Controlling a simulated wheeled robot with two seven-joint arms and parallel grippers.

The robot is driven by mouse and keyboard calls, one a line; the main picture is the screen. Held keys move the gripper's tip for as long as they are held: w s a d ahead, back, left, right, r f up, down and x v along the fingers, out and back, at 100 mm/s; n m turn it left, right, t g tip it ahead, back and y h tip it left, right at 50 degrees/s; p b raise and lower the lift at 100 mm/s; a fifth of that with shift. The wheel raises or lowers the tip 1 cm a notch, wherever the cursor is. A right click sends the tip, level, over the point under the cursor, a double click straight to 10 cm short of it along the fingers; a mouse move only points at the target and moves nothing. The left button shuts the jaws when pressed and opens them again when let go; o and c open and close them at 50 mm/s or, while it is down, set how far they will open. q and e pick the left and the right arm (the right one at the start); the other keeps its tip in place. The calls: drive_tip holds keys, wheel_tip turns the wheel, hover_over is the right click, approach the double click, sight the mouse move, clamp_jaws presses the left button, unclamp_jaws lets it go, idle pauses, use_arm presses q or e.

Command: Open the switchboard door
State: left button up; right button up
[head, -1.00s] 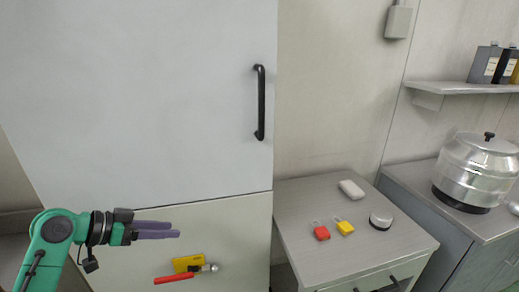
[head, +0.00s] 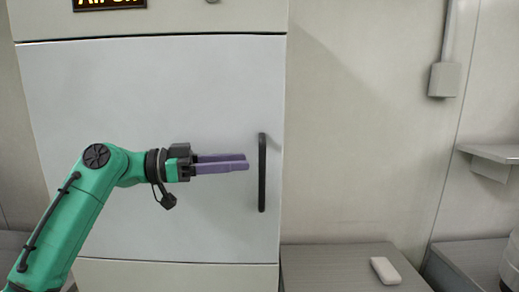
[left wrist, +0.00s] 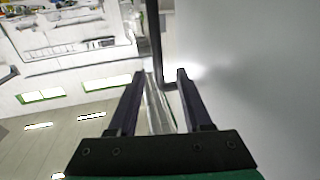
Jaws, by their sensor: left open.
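The switchboard door (head: 110,110) is a large pale grey panel and looks shut in its frame. Its black upright bar handle (head: 262,185) is near the door's right edge. My left gripper (head: 247,162), on a green arm with purple fingers, points right at the handle's height, its tips just short of the bar. In the left wrist view the fingers (left wrist: 160,75) are apart with nothing held. The handle (left wrist: 155,40) appears ahead in the gap between the tips, and the door (left wrist: 260,70) fills the right side. My right gripper is out of view.
A grey worktop (head: 325,265) with a white block (head: 385,271) stands right of the cabinet. A wall box (head: 444,79) and a shelf (head: 490,160) are further right. A lit sign (head: 110,3) is above the door. The space right of the handle is clear.

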sight(262, 160)
use_arm(q)
drive_tip(key=d, duration=0.2)
drive_tip(key=d+p, duration=0.1)
drive_tip(key=d, duration=0.1)
drive_tip(key=w+d, duration=0.1)
drive_tip(key=d, duration=0.1)
drive_tip(key=shift+d+r, duration=0.15)
drive_tip(key=shift+d, duration=0.05)
drive_tip(key=shift+a, duration=0.45)
drive_tip(key=c, duration=0.3)
drive_tip(key=shift+d, duration=0.2)
clamp_jaws()
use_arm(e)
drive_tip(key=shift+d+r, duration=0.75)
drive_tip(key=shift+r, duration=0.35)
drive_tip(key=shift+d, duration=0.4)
